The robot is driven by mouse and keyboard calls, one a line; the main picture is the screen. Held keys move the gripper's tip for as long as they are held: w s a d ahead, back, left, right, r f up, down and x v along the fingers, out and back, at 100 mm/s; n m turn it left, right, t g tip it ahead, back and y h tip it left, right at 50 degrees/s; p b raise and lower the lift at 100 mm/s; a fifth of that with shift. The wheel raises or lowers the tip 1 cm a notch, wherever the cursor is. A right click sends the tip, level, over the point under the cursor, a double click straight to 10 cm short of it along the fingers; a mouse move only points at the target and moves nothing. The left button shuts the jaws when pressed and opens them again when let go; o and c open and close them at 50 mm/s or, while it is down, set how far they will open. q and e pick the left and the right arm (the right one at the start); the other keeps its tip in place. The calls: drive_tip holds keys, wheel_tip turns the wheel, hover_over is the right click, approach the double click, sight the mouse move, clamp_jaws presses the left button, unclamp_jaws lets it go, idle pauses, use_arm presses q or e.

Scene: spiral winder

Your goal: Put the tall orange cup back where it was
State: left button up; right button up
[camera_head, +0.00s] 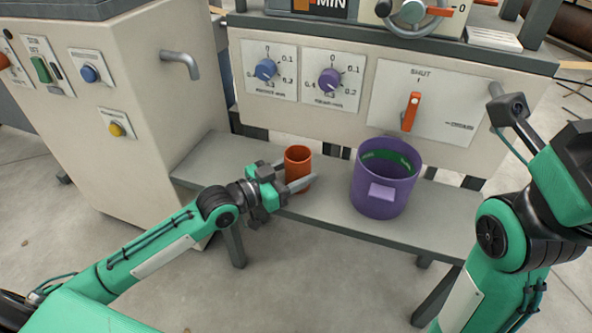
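The orange cup (298,160) stands upright on the grey bench shelf (217,160) below the dial panels. My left gripper (298,176) reaches in from the left at the cup's low part. Its near finger crosses in front of the cup's lower wall, and the cup hides much of the far finger. I cannot tell whether the fingers press on the cup. My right arm (503,232) is at the right edge, and its gripper fingers do not show.
A purple bucket (381,196) with a green band inside stands on the shelf, right of the cup. The shelf between them is clear. The machine panel with two dials (329,79) and an orange lever (410,111) rises behind. A grey cabinet (150,120) with a spout stands left.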

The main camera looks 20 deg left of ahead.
use_arm(q)
drive_tip(key=shift+o, duration=1.3)
